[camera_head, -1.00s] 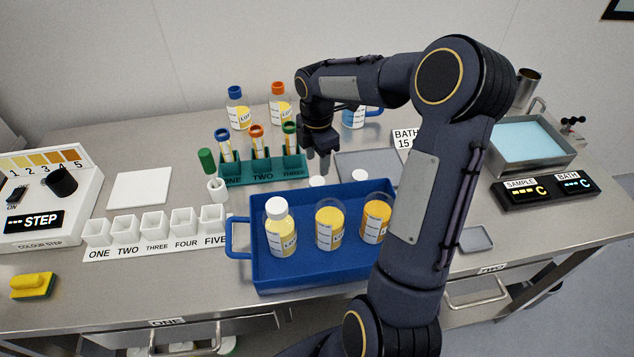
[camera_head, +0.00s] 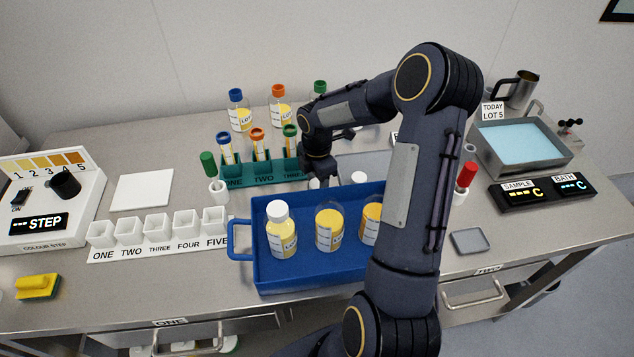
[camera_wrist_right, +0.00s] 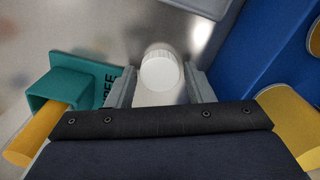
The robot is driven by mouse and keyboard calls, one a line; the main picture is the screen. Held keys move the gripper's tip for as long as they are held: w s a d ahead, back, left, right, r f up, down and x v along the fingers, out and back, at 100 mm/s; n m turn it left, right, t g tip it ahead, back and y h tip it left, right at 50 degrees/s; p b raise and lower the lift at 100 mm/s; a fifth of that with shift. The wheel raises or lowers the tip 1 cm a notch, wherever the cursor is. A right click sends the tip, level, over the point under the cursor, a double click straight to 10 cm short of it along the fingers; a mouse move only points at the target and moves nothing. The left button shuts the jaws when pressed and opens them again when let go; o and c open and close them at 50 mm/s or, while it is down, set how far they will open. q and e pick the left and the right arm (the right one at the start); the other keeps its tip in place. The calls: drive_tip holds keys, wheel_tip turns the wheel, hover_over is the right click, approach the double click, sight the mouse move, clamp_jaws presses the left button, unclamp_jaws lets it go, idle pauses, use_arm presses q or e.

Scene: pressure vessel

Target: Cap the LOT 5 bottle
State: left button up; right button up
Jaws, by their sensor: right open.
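In the head view, a blue tray (camera_head: 300,280) holds three bottles of yellow to orange liquid. The left bottle (camera_head: 281,235) wears a white cap; the middle bottle (camera_head: 329,230) and the right bottle (camera_head: 370,224) show no cap. Their lot numbers are too small to read. My right gripper (camera_head: 318,182) is open and low behind the tray. In the wrist view a loose white cap (camera_wrist_right: 160,73) lies between its spread fingers, with no clear grip. Another white cap (camera_head: 358,178) is on the bench behind the tray. My left gripper is not in view.
A sign (camera_head: 493,112) by the water bath reads TODAY LOT 5. A green rack (camera_head: 262,175) with tubes stands left of my right gripper. Capped bottles (camera_head: 240,110) stand behind it. White cups (camera_head: 157,226) are left of the tray. My arm hides part of the bench.

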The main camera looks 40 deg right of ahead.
sight(317, 183)
idle(0.3)
drive_tip(key=c, duration=0.7)
wheel_tip(317, 183, up, 10)
drive_tip(key=shift+b, duration=0.75)
